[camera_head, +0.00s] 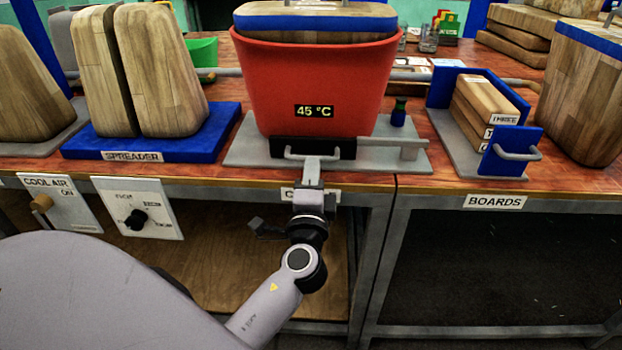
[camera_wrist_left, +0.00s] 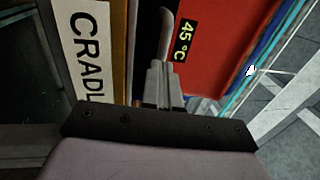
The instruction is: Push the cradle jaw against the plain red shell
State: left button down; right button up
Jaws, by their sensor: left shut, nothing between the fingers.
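The plain red shell (camera_head: 318,85) stands upright in the cradle (camera_head: 250,155), with a "45 °C" display on its front. It also shows in the wrist view (camera_wrist_left: 225,45). The black cradle jaw (camera_head: 345,148) lies low along the shell's front. I cannot tell if the jaw touches it or a thin gap remains. The jaw's grey handle (camera_head: 295,154) also shows in the wrist view (camera_wrist_left: 166,38). My left gripper (camera_head: 312,163) is shut and empty, its fingertips at the handle, seeming to meet it. They also show in the wrist view (camera_wrist_left: 163,75). My right gripper is out of view.
The blue spreader (camera_head: 75,148) with two wooden blocks stands left. The blue boards holder (camera_head: 505,165) is right. A "CRADLE" label (camera_wrist_left: 85,50) is on the table's front edge.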

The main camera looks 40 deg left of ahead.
aim_at(313, 149)
pick_arm(q)
jog(key=x, duration=0.3)
jog(key=b+x, duration=0.1)
jog(key=shift+w+a+f, duration=0.3)
jog(key=shift+w, duration=0.05)
